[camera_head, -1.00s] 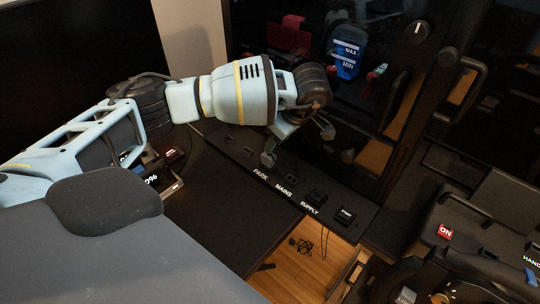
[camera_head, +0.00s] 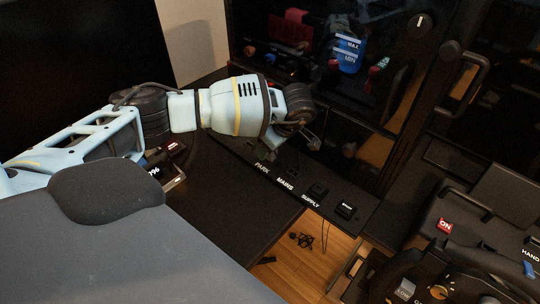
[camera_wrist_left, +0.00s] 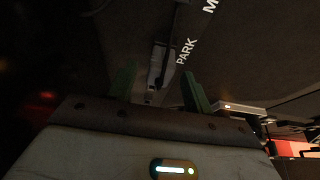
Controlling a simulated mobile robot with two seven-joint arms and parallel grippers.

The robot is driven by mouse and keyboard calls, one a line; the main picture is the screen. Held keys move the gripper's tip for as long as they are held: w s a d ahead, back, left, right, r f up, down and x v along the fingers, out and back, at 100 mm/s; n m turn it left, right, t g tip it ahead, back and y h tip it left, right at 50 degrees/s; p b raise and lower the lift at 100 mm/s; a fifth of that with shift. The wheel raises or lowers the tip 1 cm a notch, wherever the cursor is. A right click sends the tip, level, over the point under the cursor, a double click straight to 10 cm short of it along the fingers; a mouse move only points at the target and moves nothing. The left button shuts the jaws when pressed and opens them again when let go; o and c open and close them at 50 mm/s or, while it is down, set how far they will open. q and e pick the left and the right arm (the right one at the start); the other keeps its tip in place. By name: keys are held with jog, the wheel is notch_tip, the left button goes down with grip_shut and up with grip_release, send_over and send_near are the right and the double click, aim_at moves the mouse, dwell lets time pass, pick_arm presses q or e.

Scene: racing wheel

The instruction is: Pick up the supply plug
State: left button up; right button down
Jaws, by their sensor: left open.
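My left gripper (camera_head: 297,146) hangs over the black socket strip, beside the PARK label. Its two green fingers are apart in the left wrist view (camera_wrist_left: 160,88). Between and just beyond them is a narrow grey piece with a dark strip on it (camera_wrist_left: 157,66), next to the PARK lettering. It may be the supply plug, but the dim view does not let me tell. The gripper holds nothing that I can see. In the head view the wrist hides part of the PARK area. A black block (camera_head: 318,190) sits by the SUPPLY label. My right gripper is out of view.
The socket strip (camera_head: 372,205) carries the labels PARK, MAINS and SUPPLY, with a black button block (camera_head: 345,209) at its right end. A dark cabinet with a blue MAX container (camera_head: 347,58) stands behind. A console with a red ON button (camera_head: 445,225) is at right.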

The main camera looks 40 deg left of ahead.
pick_arm(q)
jog(key=c, duration=1.1)
jog(key=shift+o, duration=0.2)
jog(key=shift+r, duration=0.65)
notch_tip(320, 180, up, 2)
jog(key=shift+w+r, duration=0.1)
jog(key=shift+r, duration=0.05)
jog(key=s+d+r, duration=0.1)
jog(key=s+d, duration=0.9)
jog(key=d, duration=0.2)
jog(key=shift+d+r, duration=0.15)
jog(key=shift+d, duration=0.1)
notch_tip(320, 180, up, 7)
jog(key=s+m+t+h, duration=0.1)
jog(key=m+t+h, duration=0.3)
jog(key=m, duration=1.3)
jog(key=shift+d+h, duration=0.3)
jog(key=shift+d, duration=0.05)
